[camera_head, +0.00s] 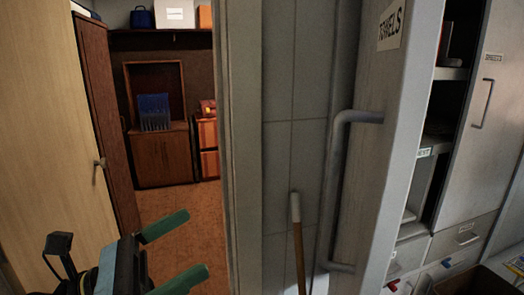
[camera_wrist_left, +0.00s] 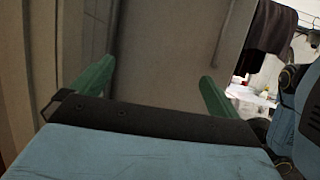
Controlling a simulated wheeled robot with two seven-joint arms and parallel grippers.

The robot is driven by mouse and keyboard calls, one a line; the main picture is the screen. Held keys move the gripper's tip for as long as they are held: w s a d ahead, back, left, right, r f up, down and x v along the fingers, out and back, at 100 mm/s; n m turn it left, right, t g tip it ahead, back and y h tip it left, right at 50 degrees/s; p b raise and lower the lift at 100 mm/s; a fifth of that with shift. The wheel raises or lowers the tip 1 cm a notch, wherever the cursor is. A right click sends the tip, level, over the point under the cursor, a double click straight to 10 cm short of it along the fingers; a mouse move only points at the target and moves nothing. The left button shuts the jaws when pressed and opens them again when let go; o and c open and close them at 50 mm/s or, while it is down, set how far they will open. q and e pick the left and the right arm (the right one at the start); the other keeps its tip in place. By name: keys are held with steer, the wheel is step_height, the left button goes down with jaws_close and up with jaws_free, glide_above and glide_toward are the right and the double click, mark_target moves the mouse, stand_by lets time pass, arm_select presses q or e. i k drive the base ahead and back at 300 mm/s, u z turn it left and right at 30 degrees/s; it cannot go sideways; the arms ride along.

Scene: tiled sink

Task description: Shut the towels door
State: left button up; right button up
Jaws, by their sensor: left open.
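The towels door (camera_head: 394,130) stands open in the head view, its panel seen at a steep angle with a label reading TOWELS (camera_head: 391,24) near the top. A long grey bar handle (camera_head: 337,190) runs down its face. My left gripper (camera_head: 180,252) is at the lower left of the head view, its green fingers apart and empty. It is left of the door and does not touch it there. In the left wrist view the gripper (camera_wrist_left: 150,85) is open, with a grey-brown panel (camera_wrist_left: 170,60) in front of it; I cannot tell if this is the door. My right gripper is not in view.
Right of the door are open shelves (camera_head: 436,130) and another closed cabinet door (camera_head: 483,110) with drawers (camera_head: 460,240) below. A broom handle (camera_head: 298,240) leans by the tiled wall (camera_head: 290,90). A wooden door (camera_head: 55,130) and a doorway with free floor (camera_head: 190,215) are at left.

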mark_target(398, 41)
steer(key=u, duration=0.6)
steer(key=k, duration=0.55)
steer(key=u, duration=1.45)
steer(key=k, duration=1)
steer(key=u, duration=0.35)
